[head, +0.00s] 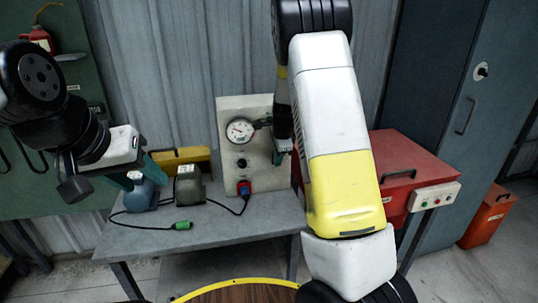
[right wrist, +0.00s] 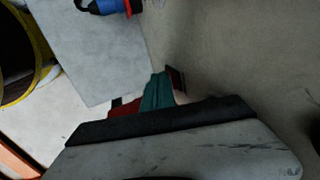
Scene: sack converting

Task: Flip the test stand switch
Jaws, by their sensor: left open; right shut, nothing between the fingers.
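The test stand is a cream upright panel (head: 228,172) at the back of the grey bench, with a round gauge (head: 240,130) and a small black knob (head: 242,163). I cannot tell which part is the switch; part of the panel's right side is hidden by my right arm. My right gripper (head: 278,157) is at the panel's right side. In the right wrist view its teal fingers (right wrist: 157,92) are shut and empty, close to the panel face (right wrist: 225,55); a small dark red piece (right wrist: 177,80) shows beside their tips. My left gripper (head: 137,174) is open over the bench's left part.
A blue motor (head: 141,196) and a grey-green unit (head: 188,186) stand on the bench (head: 215,226). A green plug (head: 182,226) lies near the front. A red-and-blue socket (head: 244,188) is low on the panel. A red cabinet (head: 405,160) with a button box (head: 434,197) stands right.

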